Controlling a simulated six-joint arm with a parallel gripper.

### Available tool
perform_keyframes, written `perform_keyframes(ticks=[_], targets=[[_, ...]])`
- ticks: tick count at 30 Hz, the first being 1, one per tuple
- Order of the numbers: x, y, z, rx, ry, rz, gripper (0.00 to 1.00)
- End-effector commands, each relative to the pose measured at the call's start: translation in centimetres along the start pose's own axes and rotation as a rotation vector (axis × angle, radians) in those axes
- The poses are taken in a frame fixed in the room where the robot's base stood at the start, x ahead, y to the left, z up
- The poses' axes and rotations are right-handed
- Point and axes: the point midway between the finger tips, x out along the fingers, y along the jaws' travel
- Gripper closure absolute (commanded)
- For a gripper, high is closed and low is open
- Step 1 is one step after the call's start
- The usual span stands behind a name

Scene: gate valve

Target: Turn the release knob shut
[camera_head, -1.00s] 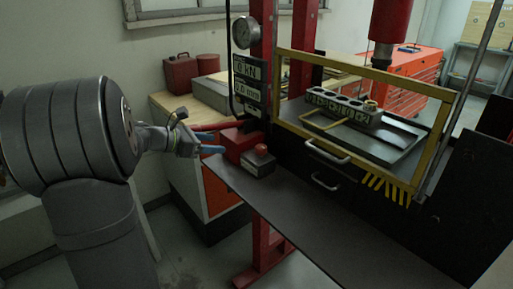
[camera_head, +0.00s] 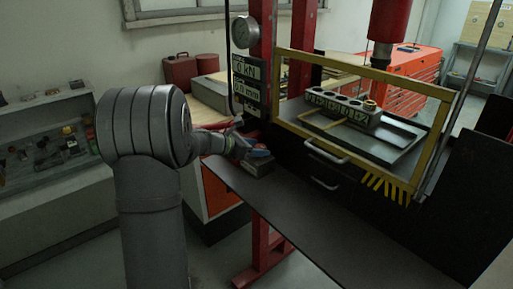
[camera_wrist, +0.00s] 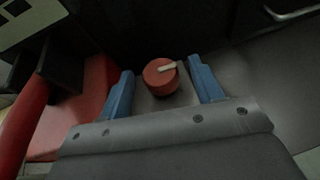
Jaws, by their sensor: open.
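The release knob (camera_wrist: 160,76) is a round red knob with a pale pointer bar on its top. In the wrist view it lies between the two blue fingers of my gripper (camera_wrist: 160,92), with a gap on each side. The knob sits on a small grey block (camera_head: 259,166) at the near left end of the dark shelf; in the head view my gripper (camera_head: 257,153) covers the knob. My gripper is open. How far its fingertips reach down beside the knob cannot be told.
A yellow guard frame (camera_head: 362,68) and drawer handles (camera_head: 328,152) are to the right. A dark display panel (camera_head: 249,82) rises behind. The dark shelf (camera_head: 320,210) is clear to the right.

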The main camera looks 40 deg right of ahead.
Motion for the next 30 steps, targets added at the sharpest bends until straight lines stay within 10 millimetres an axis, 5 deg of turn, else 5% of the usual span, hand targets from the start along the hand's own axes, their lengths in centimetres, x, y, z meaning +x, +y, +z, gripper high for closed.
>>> perform_keyframes(ticks=[9,16,30], targets=[[0.21,0.02,0.02,0.0,0.0,0.001,0.43],[0.19,0.01,0.01,0.0,0.0,0.0,0.85],[0.18,0.22,0.03,0.051,-0.001,-0.123,0.85]])
